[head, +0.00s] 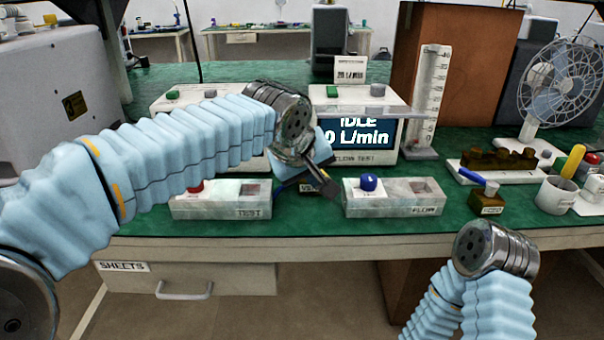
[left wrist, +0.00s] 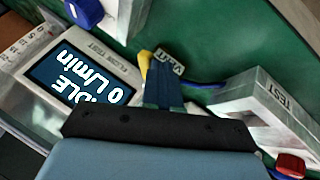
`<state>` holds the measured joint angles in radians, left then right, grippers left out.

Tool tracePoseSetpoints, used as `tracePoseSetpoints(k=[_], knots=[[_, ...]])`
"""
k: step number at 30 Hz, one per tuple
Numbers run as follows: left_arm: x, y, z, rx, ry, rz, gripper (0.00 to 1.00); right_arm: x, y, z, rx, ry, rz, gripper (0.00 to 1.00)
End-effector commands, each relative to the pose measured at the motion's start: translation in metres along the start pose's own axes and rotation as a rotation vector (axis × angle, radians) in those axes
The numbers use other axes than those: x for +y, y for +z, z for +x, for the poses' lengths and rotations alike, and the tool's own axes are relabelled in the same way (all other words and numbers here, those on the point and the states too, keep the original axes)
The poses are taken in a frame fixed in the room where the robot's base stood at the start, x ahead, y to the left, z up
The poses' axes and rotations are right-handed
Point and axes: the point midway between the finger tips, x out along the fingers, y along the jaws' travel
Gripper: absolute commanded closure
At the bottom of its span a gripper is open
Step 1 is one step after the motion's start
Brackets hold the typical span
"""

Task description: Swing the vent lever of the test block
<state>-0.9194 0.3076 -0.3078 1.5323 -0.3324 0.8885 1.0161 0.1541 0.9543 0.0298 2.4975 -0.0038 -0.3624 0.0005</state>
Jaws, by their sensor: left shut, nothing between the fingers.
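The grey test block (head: 222,205), labelled TEST, sits at the table's front with a red knob (head: 195,186) on top. In the left wrist view the block (left wrist: 262,108) is at the right. A VENT label (left wrist: 168,61) shows beyond my fingers, with a yellow part (left wrist: 145,62) beside it that may be the vent lever. In the head view my arm and gripper hide most of this spot. My left gripper (head: 329,187) is shut and empty between the test and flow blocks, near the label; contact cannot be told. My right gripper's fingers do not show.
The flow block (head: 392,200) with a blue knob (head: 369,182) stands right of my left gripper. A meter screen (head: 366,130) reading IDLE, 0 L/min is behind. A brass block (head: 487,203) with a blue handle, a cup (head: 556,194) and a fan (head: 562,85) are at right.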

Motion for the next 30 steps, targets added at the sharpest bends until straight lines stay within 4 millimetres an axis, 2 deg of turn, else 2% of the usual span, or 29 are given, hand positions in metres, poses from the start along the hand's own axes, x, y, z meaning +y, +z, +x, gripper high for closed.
tracePoseSetpoints(k=[12, 30], knots=[[0.0062, 0.0018, 0.0024, -0.001, 0.001, 0.000, 1.00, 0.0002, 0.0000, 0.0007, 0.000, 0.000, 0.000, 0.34], [0.0053, -0.0010, 0.0030, -0.002, 0.001, -0.001, 1.00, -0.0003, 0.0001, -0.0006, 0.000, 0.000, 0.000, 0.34]])
